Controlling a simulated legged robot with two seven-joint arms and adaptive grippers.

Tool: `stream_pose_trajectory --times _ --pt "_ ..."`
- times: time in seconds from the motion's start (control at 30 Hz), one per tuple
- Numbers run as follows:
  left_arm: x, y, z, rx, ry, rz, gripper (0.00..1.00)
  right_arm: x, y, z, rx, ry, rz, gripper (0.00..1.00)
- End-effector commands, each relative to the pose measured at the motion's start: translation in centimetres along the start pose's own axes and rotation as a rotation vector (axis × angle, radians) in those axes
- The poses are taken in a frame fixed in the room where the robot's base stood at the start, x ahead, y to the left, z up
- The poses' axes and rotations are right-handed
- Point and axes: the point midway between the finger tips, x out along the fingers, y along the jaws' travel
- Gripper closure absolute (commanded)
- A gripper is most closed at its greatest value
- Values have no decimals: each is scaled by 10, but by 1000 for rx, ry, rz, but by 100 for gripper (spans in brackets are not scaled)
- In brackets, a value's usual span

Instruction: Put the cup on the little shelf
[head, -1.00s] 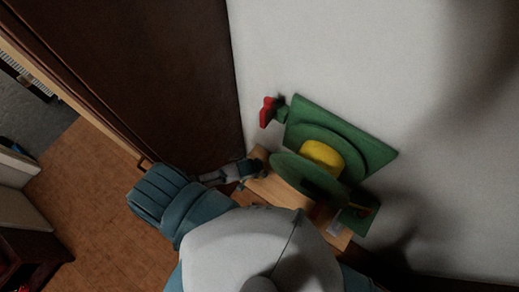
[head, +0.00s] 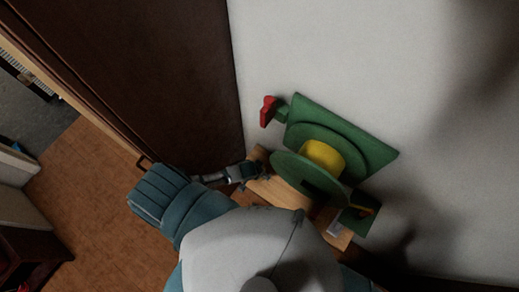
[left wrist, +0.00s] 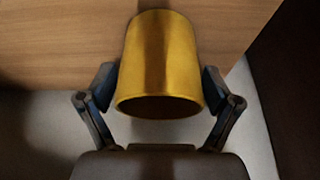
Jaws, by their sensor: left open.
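A golden-yellow cup (left wrist: 160,62) shows in the left wrist view, tapered, with its dark open end toward the camera. My left gripper (left wrist: 158,92) is open, with one finger on each side of the cup; I cannot tell whether the fingers touch it. Behind the cup is a wooden surface (left wrist: 60,45). In the head view, my left gripper (head: 250,173) is at the left end of a wooden board (head: 272,189), perhaps the little shelf, beside the wall. I cannot make out the cup there. My right gripper is not in view.
A green wall fixture (head: 374,150) with a yellow drum (head: 322,157) and a red handle (head: 268,111) overhangs the board. A dark brown panel (head: 140,75) stands left of the white wall (head: 400,60). Open tiled floor (head: 85,190) lies at the left.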

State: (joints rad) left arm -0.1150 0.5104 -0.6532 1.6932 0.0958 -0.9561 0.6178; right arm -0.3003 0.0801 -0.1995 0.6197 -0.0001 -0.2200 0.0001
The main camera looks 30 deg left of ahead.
Motion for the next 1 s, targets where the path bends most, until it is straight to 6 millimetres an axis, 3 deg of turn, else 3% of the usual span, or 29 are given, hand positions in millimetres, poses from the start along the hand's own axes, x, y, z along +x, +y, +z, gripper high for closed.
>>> stream_pose_trajectory --times 0.17,0.4,0.6,0.77,1.0 --pt "-17 0 0 0 -1 1 10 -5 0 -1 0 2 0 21" --pt "-71 0 -1 0 1 1 10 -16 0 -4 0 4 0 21" --pt "-107 0 -1 -1 1 1 10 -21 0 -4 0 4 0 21" --pt "-119 0 0 -1 0 0 10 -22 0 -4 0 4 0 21" --pt "-120 0 0 -1 0 0 10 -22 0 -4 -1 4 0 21"
